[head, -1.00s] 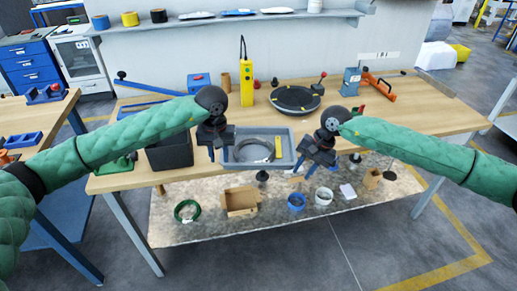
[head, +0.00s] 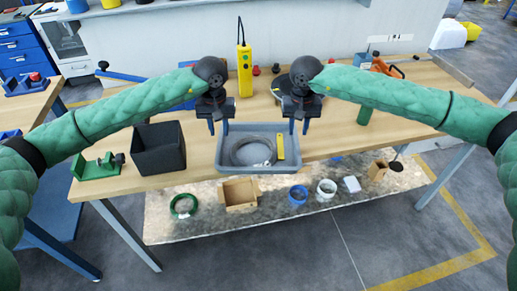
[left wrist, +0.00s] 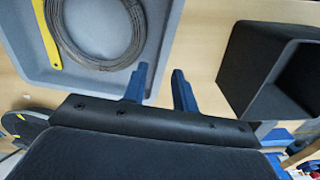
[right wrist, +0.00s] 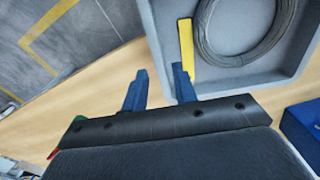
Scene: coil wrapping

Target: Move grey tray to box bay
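The grey tray (head: 258,168) sits at the front edge of the wooden workbench. It holds a wire coil (head: 250,151) and a yellow strip (head: 280,147). My left gripper (head: 218,128) is open above the tray's left wall, one finger on each side of the rim; the left wrist view shows its fingers (left wrist: 160,85) apart. My right gripper (head: 298,127) is open above the right wall in the same way; the right wrist view shows its fingers (right wrist: 158,87) apart. I cannot tell whether the fingers touch the rim. No box bay is clearly identifiable.
A black bin (head: 158,149) stands close left of the tray, with a green fixture (head: 97,168) beyond it. A yellow control box (head: 245,76) and a dark turntable stand behind. Below, a shelf holds a cardboard box (head: 239,194), a green ring (head: 184,206) and blue tape (head: 298,195).

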